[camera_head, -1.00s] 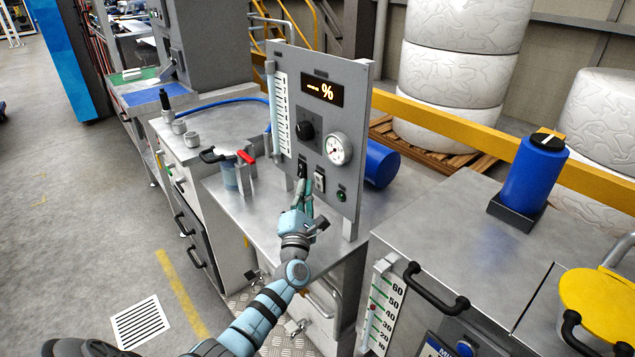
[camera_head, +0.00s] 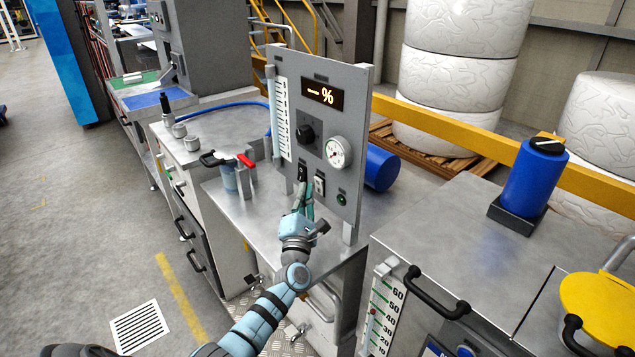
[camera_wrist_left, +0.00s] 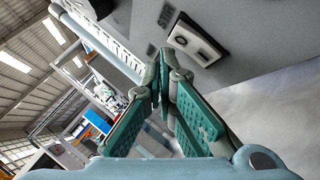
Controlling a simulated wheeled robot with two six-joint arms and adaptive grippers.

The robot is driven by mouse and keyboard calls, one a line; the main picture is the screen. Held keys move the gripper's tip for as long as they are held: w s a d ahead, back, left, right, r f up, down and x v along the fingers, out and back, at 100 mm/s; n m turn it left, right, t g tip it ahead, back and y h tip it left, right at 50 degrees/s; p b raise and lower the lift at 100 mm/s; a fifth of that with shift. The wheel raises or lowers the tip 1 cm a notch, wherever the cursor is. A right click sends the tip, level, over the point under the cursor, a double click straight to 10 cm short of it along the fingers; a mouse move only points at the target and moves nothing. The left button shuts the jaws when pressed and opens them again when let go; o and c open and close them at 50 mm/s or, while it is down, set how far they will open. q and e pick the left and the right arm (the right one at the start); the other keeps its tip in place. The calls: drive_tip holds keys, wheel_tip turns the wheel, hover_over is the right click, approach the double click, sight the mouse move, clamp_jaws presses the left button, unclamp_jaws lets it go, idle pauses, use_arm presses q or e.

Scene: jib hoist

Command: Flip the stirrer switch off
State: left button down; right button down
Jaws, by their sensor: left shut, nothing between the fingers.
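The upright grey control panel (camera_head: 356,110) carries two small switches low on its face. The right switch (camera_head: 319,184) is a pale plate with a dark rocker. The left switch (camera_head: 302,170) is dark and partly covered by my left gripper (camera_head: 301,187). Their labels are too small to read, so I cannot tell which is the stirrer's. In the left wrist view my left gripper (camera_wrist_left: 160,62) is shut and empty, its tips close to the panel. One switch (camera_wrist_left: 198,41) shows there right of the tips. Contact cannot be told. My right gripper is not in view.
The panel also bears a lit % display (camera_head: 322,94), a black knob (camera_head: 305,133), a round gauge (camera_head: 338,152) and a green lamp (camera_head: 342,199). A red-handled valve (camera_head: 246,160) stands left of the arm on the steel bench (camera_head: 222,203).

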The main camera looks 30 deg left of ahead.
use_arm(q)
drive_tip(key=shift+w, duration=0.1)
idle(0.4)
drive_tip(key=shift+w+d, duration=0.1)
drive_tip(key=shift+w, duration=0.2)
drive_tip(key=shift+w+d+r+b, duration=0.1)
drive_tip(key=shift+w+b, duration=0.2)
drive_tip(key=shift+b, duration=0.15)
idle(0.5)
drive_tip(key=shift+s, duration=0.15)
drive_tip(key=shift+s+a+p, duration=0.25)
drive_tip(key=shift+s+p, duration=0.1)
drive_tip(key=shift+s, duration=0.25)
drive_tip(key=s, duration=0.1)
drive_tip(key=s+a+p, duration=0.1)
drive_tip(key=s, duration=0.2)
drive_tip(key=shift+s+a+f+p, duration=0.2)
drive_tip(key=shift+s+f+p, duration=0.2)
